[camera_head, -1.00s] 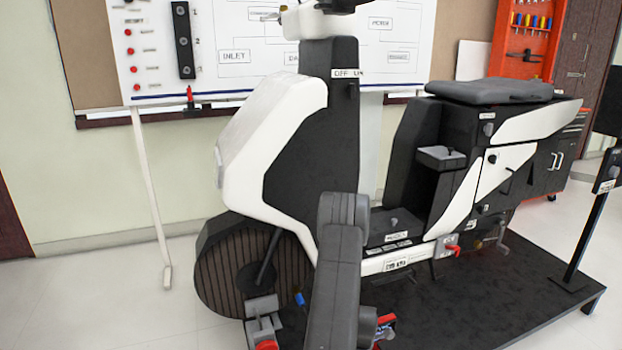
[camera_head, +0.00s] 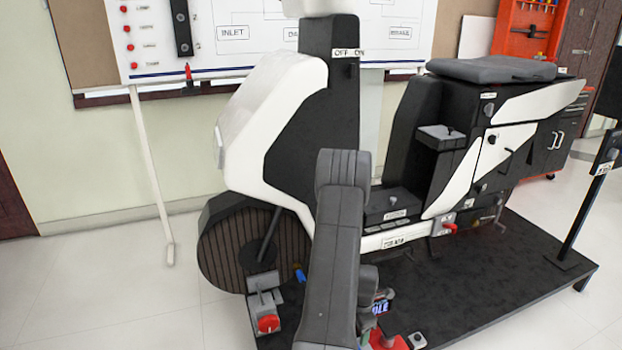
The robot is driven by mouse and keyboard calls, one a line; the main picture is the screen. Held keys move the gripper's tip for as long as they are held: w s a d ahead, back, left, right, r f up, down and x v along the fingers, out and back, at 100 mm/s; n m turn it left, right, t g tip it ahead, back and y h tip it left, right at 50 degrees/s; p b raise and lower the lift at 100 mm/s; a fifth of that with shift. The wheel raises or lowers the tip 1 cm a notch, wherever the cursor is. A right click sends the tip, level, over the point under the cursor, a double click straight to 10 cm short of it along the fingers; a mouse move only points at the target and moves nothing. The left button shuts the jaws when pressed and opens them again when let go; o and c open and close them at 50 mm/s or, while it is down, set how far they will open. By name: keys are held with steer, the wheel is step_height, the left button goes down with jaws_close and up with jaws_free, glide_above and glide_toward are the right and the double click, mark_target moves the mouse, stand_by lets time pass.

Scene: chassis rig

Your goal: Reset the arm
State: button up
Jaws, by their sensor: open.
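My grey arm (camera_head: 335,250) rises from the bottom edge, in front of the scooter-like chassis rig. Its upper bend stands before the rig's footboard area. The far part of the arm folds down behind the nearer link, with a grey joint (camera_head: 368,290) showing at its right side. I cannot make out my gripper; the arm or the frame edge hides it. The chassis rig (camera_head: 275,125) has a white front shield, a dark front wheel (camera_head: 240,250) and a grey seat (camera_head: 490,70).
The rig stands on a low black platform (camera_head: 500,285). A red knob (camera_head: 268,323) on a grey bracket is left of my arm. Red parts (camera_head: 388,341) and a small lit display (camera_head: 380,307) are close on its right. A post (camera_head: 590,210) stands at right. Floor at left is clear.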

step_height(320, 180, down, 8)
steer(key=shift+r+b, duration=0.2)
steer(key=shift+b, duration=1)
steer(key=m+p, duration=0.1)
steer(key=m, duration=0.4)
steer(key=shift+w, duration=0.1)
steer(key=m+p, duration=0.1)
steer(key=m, duration=0.3)
steer(key=shift+w+r+m+p, duration=0.1)
steer(key=shift+m+p, duration=0.2)
steer(key=shift+p, duration=0.1)
steer(key=m+p, duration=0.1)
steer(key=m, duration=0.3)
steer(key=shift+w+d+m+p, duration=0.1)
steer(key=shift+m+p, duration=0.2)
steer(key=shift+p, duration=0.1)
steer(key=shift+d+m+p, duration=0.1)
steer(key=shift+m+p, duration=0.7)
steer(key=shift+m, duration=1.2)
